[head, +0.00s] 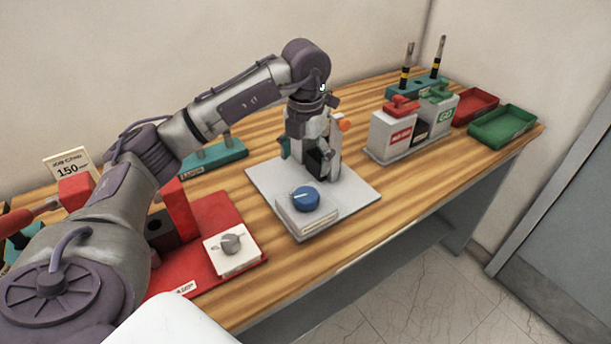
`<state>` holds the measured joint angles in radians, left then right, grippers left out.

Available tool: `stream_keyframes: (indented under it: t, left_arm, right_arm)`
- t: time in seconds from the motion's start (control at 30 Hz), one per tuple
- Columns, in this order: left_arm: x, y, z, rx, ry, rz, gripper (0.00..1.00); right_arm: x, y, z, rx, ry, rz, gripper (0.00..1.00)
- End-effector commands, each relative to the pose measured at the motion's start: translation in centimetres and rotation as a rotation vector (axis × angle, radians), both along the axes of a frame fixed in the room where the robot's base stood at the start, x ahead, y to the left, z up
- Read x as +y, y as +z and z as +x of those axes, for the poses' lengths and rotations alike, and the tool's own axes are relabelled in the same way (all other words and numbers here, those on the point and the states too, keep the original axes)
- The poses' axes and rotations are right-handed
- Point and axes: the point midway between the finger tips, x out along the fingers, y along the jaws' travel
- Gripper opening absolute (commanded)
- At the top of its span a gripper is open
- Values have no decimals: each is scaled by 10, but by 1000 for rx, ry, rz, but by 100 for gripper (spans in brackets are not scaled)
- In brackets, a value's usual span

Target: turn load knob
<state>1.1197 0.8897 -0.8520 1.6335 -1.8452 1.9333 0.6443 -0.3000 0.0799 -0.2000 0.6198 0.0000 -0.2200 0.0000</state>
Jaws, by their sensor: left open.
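A blue round knob (305,199) with a light pointer line sits on top of a small pale box (308,222) at the front of a grey base plate (362,197). A second, grey knob (231,243) sits on a white square plate at the right front of a red base. I cannot read a label that tells which one is the load knob. My left gripper (318,163) points down over the grey plate, just behind the blue knob and apart from it. It is open, and no object shows in its jaws. My right gripper is out of view.
An orange ball-like part (344,125) shows beside my left gripper. Red-topped (393,130) and green-topped (437,105) containers stand further right. Red (474,107) and green (503,124) trays lie at the table's right end.

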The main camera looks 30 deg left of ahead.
Motion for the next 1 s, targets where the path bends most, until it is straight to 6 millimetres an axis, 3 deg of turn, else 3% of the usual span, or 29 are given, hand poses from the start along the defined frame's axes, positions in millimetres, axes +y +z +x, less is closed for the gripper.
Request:
stream_keyframes:
  t: [0.17, 0.57, 0.67, 0.77, 1.0]
  left_arm:
    - [0, 14, 0, 1, -1, 0, 90]
    - [0, 15, 0, 1, -38, 0, 90]
    - [0, 17, 0, -1, -180, 2, 90]
    - [-1, 20, 1, -2, -437, 2, 90]
    - [0, 27, 2, 0, -1210, 5, 90]
  right_arm:
    - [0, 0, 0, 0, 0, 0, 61]
    - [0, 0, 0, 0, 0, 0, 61]
    - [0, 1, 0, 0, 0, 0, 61]
    - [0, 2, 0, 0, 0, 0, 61]
    - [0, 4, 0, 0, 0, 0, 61]
